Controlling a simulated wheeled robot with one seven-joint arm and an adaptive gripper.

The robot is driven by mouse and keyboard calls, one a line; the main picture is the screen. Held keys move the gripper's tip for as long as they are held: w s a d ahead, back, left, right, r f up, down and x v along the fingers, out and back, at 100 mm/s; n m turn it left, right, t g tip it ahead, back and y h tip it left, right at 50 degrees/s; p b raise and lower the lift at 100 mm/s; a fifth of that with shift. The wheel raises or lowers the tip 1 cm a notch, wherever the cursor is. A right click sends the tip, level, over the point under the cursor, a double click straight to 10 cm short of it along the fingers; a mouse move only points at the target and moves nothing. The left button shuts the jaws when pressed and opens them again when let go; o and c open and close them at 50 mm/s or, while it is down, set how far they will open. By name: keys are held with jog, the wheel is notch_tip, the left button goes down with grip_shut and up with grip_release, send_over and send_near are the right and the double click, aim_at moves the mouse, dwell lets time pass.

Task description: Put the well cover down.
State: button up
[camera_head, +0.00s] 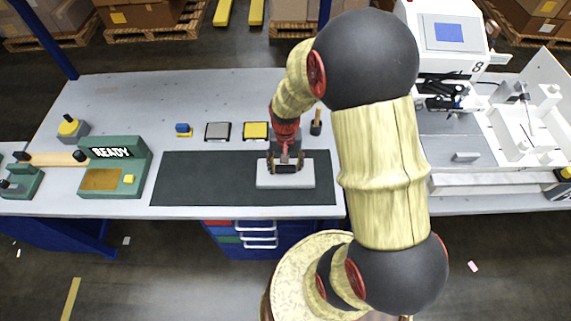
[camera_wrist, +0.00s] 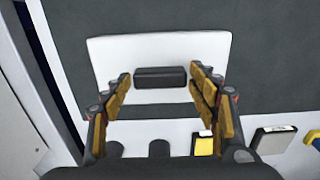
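The well cover, a white plate with a black bar handle (camera_wrist: 160,77), lies flat on the dark mat; the plate (camera_head: 264,179) is near the mat's right part in the head view. It also shows in the wrist view (camera_wrist: 112,55). My gripper (camera_head: 287,166) is right over the plate, pointing down. In the wrist view my gripper (camera_wrist: 160,80) is open, with one finger at each end of the handle and a narrow gap on both sides. In the head view the handle is mostly hidden by the fingers.
The dark mat (camera_head: 200,180) is clear left of the plate. Behind it are a blue button (camera_head: 183,129), a grey pad (camera_head: 217,131) and a yellow pad (camera_head: 255,131). A green READY box (camera_head: 113,165) stands left. A white machine (camera_head: 447,40) stands right.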

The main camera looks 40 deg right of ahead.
jog(key=shift+o, duration=1)
notch_tip(320, 180, up, 12)
jog(key=p, duration=0.4)
notch_tip(320, 180, up, 14)
jog(key=r+n+t, duration=0.1)
jog(key=n+t, duration=0.2)
send_over(286, 167)
jog(key=s+a, duration=0.4)
jog(key=a, duration=0.3)
jog(key=s+a+r+n+t, duration=0.2)
jog(key=s+a+r+n, duration=0.1)
jog(key=s+a+r, duration=0.2)
jog(key=s+r, duration=0.2)
jog(key=s, duration=0.1)
jog(key=shift+s+n+t, duration=0.15)
jog(key=shift+n+t, duration=0.15)
jog(key=shift+n, duration=0.1)
jog(key=shift+r, duration=0.15)
jog(key=shift+c, duration=0.9)
